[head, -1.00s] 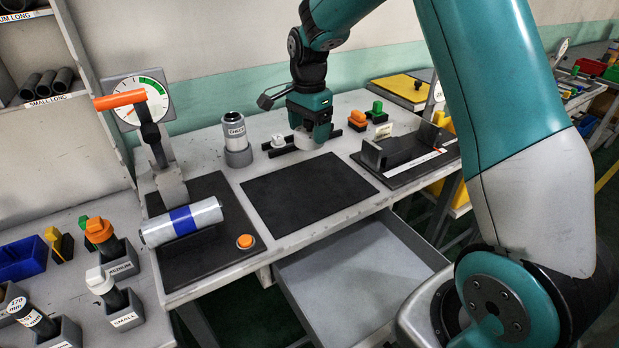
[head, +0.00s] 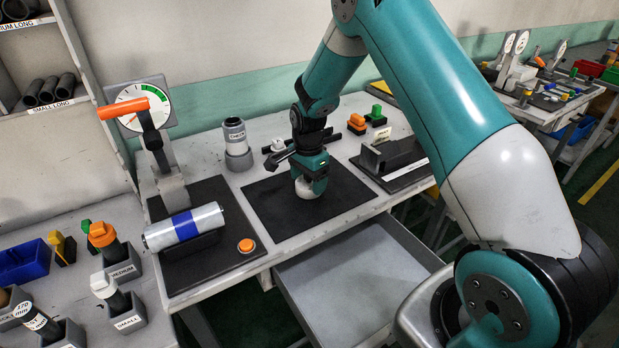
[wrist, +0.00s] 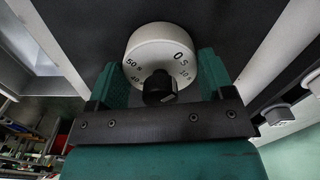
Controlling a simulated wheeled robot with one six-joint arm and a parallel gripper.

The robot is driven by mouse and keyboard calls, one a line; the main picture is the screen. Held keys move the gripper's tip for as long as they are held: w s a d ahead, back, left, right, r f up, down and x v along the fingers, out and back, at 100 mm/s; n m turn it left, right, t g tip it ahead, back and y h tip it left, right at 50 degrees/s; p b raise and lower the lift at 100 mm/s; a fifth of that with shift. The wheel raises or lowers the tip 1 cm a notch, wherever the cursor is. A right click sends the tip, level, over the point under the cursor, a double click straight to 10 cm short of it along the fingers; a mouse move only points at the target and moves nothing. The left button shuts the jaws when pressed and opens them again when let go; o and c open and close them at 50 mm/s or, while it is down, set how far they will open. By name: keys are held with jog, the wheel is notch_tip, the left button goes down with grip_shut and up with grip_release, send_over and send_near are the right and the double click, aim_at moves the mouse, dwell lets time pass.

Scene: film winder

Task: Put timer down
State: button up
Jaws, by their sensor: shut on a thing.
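The timer (wrist: 160,50) is a round white dial with black numbers and a dark knob. It fills the top middle of the wrist view, between the two green fingers. My gripper (wrist: 162,88) is shut on it. In the head view my gripper (head: 309,187) points down over the black mat (head: 345,197) in the middle of the bench. The pale timer (head: 305,189) shows low between the fingers, at or just above the mat. I cannot tell whether it touches the mat.
A silver roll with a blue band (head: 184,227) and an orange button (head: 246,245) are on the left mat. A grey cup holds a cylinder (head: 236,137) behind. A dark fixture (head: 393,156) stands to the right. An open grey drawer (head: 355,285) juts out in front.

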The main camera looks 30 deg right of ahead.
jog(key=o, duration=0.6)
jog(key=shift+f, duration=0.15)
jog(key=o, duration=0.5)
jog(key=shift+c, duration=0.2)
